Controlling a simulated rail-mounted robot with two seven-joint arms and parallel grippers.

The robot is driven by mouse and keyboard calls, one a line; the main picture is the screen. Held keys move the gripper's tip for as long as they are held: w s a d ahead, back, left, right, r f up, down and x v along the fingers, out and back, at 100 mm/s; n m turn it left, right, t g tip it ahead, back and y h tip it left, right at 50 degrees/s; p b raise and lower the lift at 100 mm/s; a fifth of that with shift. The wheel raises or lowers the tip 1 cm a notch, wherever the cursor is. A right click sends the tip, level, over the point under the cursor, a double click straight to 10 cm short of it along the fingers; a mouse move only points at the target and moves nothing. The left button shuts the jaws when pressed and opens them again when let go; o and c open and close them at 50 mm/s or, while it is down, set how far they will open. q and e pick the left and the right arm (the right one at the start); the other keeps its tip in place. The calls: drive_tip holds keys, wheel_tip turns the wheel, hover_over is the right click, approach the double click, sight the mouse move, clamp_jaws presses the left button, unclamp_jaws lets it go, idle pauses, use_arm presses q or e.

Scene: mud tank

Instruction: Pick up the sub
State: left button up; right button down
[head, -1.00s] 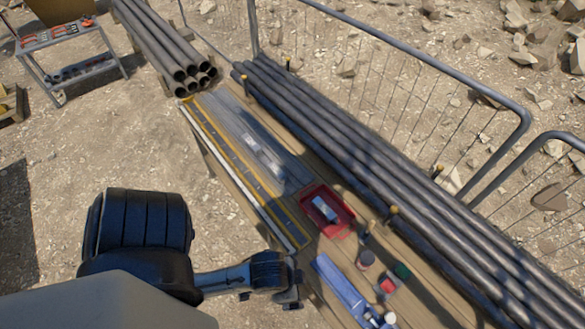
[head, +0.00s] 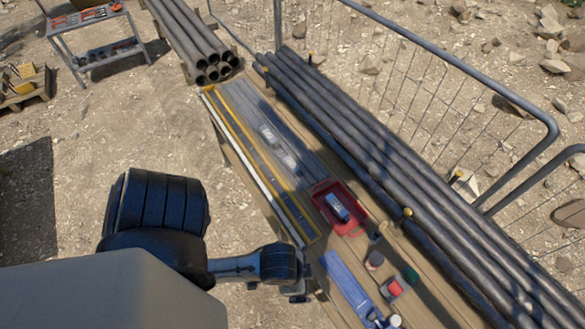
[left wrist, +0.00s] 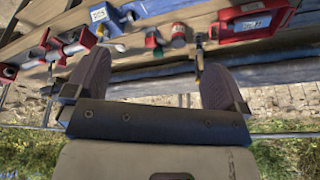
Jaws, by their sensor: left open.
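I cannot tell for certain which thing is the sub. A silvery, roughly cylindrical piece (head: 278,148) lies on the grey strip of the long wooden bench in the head view. My left gripper (left wrist: 152,78) is open, with nothing between its two dark fingers in the left wrist view. In the head view the left gripper (head: 297,290) is over the bench's near left edge, beside a blue tray or cloth (head: 345,285); its fingers are small and partly hidden there. The silvery piece is well apart from it, farther up the bench. My right gripper is not in view.
A red tray (head: 322,215) holding a blue-and-white item stands on the bench, near small red, green and dark containers (head: 393,289). Long dark pipes (head: 400,180) run along the right side, with a metal fence (head: 450,85) behind. Red-and-white pieces (left wrist: 72,45) show in the wrist view.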

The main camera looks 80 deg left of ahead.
use_arm(q)
drive_tip(key=shift+c, duration=1.2)
